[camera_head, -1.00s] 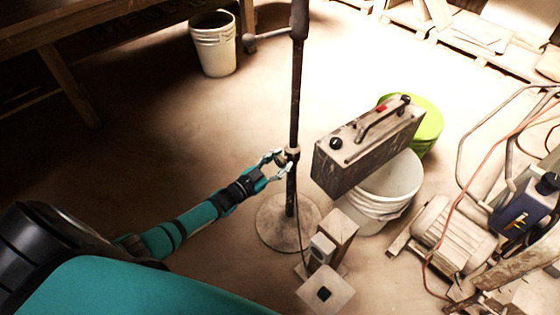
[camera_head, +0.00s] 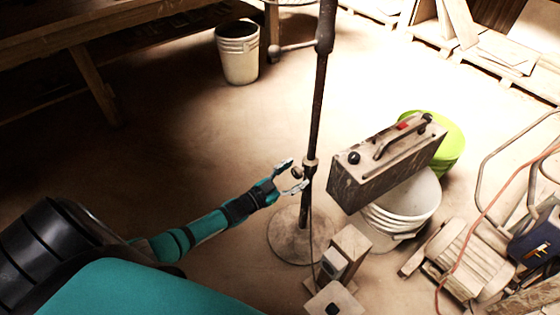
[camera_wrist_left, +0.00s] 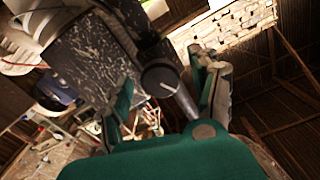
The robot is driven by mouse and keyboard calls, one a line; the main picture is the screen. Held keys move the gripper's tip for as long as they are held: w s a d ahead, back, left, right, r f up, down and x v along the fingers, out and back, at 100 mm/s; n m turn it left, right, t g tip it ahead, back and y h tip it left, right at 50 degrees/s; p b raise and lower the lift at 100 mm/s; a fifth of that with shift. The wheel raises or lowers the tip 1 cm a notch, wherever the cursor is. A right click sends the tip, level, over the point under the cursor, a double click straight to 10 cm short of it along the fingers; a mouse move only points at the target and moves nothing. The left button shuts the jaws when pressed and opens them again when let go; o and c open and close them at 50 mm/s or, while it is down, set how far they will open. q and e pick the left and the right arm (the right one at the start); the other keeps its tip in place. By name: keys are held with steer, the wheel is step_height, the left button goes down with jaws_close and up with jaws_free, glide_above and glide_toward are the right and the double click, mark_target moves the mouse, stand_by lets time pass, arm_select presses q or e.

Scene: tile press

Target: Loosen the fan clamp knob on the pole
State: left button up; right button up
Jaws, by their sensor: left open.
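The dark pole (camera_head: 317,105) stands upright on a round base (camera_head: 290,239). In the left wrist view, a dark round knob-like end (camera_wrist_left: 160,79) lies between the spread fingers. The fan itself is not clearly identifiable. My right gripper is not in view.
A grey metal case (camera_head: 385,165) is close to the right of the pole, above a white bucket (camera_head: 405,205). A green tub (camera_head: 447,150) is behind. Wooden blocks (camera_head: 349,245) stand near the base.

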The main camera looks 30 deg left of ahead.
arm_select(q)
steer(key=v, duration=1)
steer(key=shift+s+a, duration=0.2)
steer(key=shift+s, duration=0.15)
steer(key=shift+d, duration=0.1)
